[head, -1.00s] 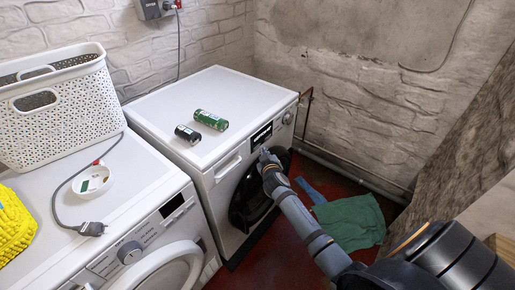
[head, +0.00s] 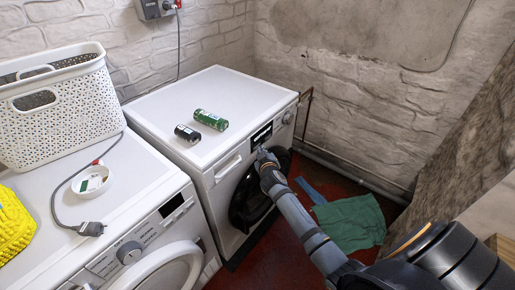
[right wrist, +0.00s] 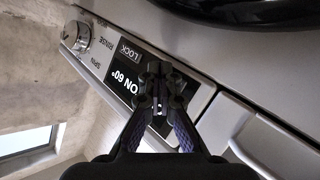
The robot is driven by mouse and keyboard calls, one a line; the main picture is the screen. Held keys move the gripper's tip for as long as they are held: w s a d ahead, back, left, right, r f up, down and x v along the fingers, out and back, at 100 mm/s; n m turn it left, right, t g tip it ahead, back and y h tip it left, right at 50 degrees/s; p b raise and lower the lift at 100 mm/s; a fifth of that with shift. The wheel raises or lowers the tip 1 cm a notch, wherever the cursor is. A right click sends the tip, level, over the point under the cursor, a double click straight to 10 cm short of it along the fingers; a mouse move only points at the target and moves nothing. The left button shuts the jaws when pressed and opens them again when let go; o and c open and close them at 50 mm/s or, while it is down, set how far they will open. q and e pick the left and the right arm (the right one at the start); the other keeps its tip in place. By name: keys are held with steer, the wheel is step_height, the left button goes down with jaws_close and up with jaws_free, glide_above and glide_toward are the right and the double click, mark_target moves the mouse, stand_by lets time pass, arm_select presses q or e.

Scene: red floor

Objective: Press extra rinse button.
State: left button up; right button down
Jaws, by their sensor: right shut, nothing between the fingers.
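The far white washing machine (head: 222,112) has a front panel with a dark display (head: 262,133) and a round knob (head: 287,118). In the right wrist view the display (right wrist: 126,62) reads "ON 60°" and "LOCK", with "RINSE" and "SPIN" labels between it and the knob (right wrist: 80,37). My right gripper (head: 262,154) is shut and empty, close in front of the panel just below the display. In the right wrist view the gripper (right wrist: 160,88) covers one end of the display. I cannot tell whether its tips touch the panel. An extra rinse button cannot be made out. My left gripper is not in view.
A second washer (head: 125,200) stands at the near left with a white basket (head: 60,120), a small bowl (head: 92,181), a plug and a yellow cloth (head: 14,225). Two cans lie on the far washer. A green cloth (head: 350,220) lies on the red floor.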

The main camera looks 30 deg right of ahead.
steer(key=shift+w+a, duration=0.1)
steer(key=shift+w, duration=0.1)
stand_by(0.4)
steer(key=shift+s, duration=0.1)
steer(key=shift+s+d, duration=0.3)
steer(key=shift+s, duration=0.3)
steer(key=s, duration=0.1)
steer(key=s+d, duration=0.1)
steer(key=s, duration=0.1)
steer(key=s+d+p, duration=0.1)
steer(key=shift+s, duration=0.35)
stand_by(0.7)
